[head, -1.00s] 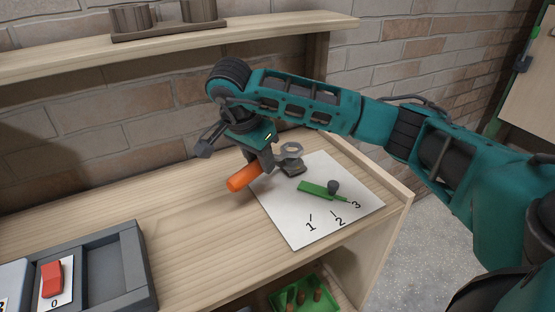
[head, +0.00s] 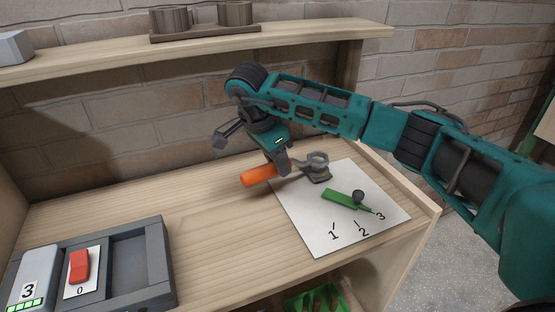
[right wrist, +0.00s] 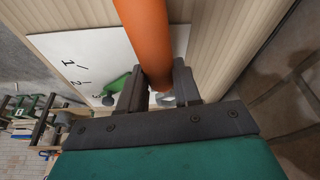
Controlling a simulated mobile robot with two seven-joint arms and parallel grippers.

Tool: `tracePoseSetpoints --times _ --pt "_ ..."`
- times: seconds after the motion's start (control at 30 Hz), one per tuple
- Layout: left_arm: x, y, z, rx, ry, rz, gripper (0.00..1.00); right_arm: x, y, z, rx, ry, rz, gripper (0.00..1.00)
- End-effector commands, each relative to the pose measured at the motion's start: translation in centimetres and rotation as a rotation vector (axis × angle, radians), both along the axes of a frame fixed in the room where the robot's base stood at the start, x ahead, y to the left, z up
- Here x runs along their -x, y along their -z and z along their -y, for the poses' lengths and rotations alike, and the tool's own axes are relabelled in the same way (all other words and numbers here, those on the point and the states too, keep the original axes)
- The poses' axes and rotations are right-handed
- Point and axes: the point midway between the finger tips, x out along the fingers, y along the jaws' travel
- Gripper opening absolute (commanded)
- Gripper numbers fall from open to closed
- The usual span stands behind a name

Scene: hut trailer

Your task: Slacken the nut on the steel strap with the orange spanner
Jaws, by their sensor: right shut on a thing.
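The orange spanner handle (head: 258,175) is in my right gripper (head: 283,165), just above the bench left of the white sheet. In the right wrist view the orange handle (right wrist: 150,40) runs between the two fingers (right wrist: 160,90). A grey ring-like or forked head (head: 317,158) shows right of the gripper, above a small dark block (head: 319,176) at the sheet's top edge. I cannot tell the nut and the steel strap apart there, nor whether the spanner is seated on the nut. My left gripper is out of view.
The white sheet (head: 310,235) carries marks 1, 2 and 3. A green lever (head: 340,198) with a dark knob lies on it, its tip near 3. A grey tray (head: 155,258) with a red switch (head: 80,266) stands at left. The middle of the bench is clear.

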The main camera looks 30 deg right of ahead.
Motion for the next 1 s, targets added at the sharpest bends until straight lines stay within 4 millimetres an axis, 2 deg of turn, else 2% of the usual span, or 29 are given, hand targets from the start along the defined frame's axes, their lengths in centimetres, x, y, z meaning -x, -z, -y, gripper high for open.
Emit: tracePoseSetpoints --times 0.27,1.0 --pt "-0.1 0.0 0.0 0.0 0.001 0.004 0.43 0.0 0.1 0.0 0.0 0.0 0.001 0.0" --pt "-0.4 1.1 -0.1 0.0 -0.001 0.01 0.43 0.0 2.2 0.0 0.0 0.0 0.0 0.0"
